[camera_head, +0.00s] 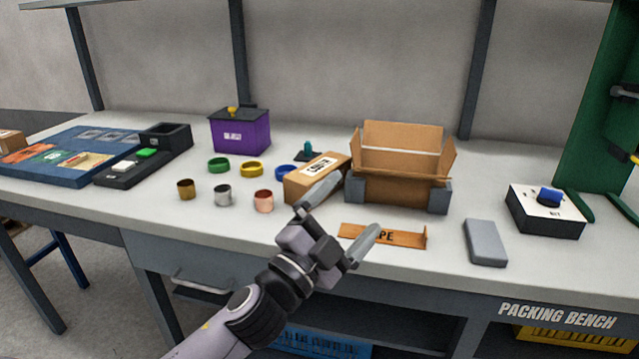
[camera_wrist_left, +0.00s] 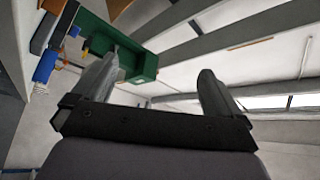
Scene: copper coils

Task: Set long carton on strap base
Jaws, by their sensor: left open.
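A closed brown carton (camera_head: 304,187) with a white label lies on the bench, left of the open cardboard box; it looks like the long carton. An orange-brown strip (camera_head: 410,238) with dark lettering, partly hidden by my gripper, lies in front of the open box. I cannot tell which thing is the strap base. My left gripper (camera_head: 348,211) is open and empty, in front of the carton and open box in the head view. Its fingers (camera_wrist_left: 160,88) show with nothing between them in the left wrist view. My right gripper is not in view.
The open cardboard box (camera_head: 398,190) stands between grey blocks. Coloured rings and metal coils (camera_head: 222,195) stand left of the carton. A purple bin (camera_head: 242,134) is behind.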

